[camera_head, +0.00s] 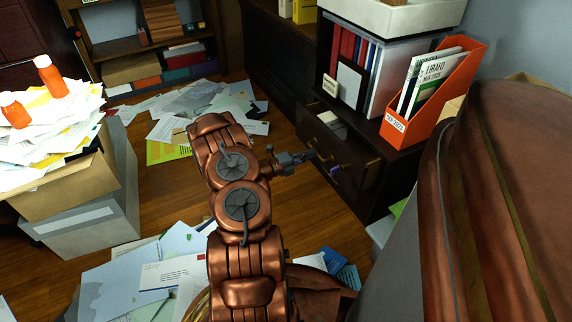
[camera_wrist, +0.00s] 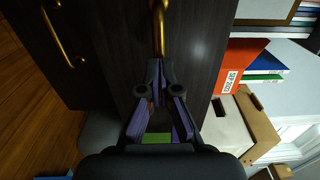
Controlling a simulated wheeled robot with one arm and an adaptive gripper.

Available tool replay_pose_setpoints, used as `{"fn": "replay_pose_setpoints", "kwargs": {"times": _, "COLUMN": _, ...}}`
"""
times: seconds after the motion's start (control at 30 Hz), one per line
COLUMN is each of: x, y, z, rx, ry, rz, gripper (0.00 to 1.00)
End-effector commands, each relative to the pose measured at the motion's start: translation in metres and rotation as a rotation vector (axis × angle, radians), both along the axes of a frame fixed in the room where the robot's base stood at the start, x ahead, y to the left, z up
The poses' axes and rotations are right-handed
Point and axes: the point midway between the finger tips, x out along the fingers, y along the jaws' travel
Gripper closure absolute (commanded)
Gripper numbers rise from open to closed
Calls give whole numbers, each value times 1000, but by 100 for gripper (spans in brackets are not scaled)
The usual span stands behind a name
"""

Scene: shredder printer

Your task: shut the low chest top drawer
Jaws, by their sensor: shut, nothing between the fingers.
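The low chest (camera_head: 385,172) is dark wood and stands at the centre right. Its top drawer (camera_head: 357,143) is pulled out, with pale things inside. My gripper (camera_head: 335,169) is at the drawer's front, its purple fingers shut and empty. In the wrist view the shut fingertips (camera_wrist: 158,70) lie over the dark drawer front (camera_wrist: 205,45), by the brass handle (camera_wrist: 160,28). Whether they touch the front, I cannot tell. My arm hides part of the floor before the chest.
An orange file box (camera_head: 435,95) and a row of binders stand on the chest. Loose papers (camera_head: 190,110) cover much of the floor. A cardboard box of papers (camera_head: 65,180) is at the left. A second brass handle (camera_wrist: 62,38) shows in the wrist view.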

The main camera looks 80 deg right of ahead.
Motion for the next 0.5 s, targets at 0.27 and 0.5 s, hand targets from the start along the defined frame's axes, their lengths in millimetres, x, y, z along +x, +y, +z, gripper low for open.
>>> {"fn": "replay_pose_setpoints", "kwargs": {"times": 0.27, "x": -12, "y": -10, "z": 0, "rx": -1, "ry": -1, "rz": -1, "gripper": 100}}
{"fn": "replay_pose_setpoints", "kwargs": {"times": 0.5, "x": -22, "y": -19, "z": 0, "rx": 0, "ry": 0, "rz": -1, "gripper": 100}}
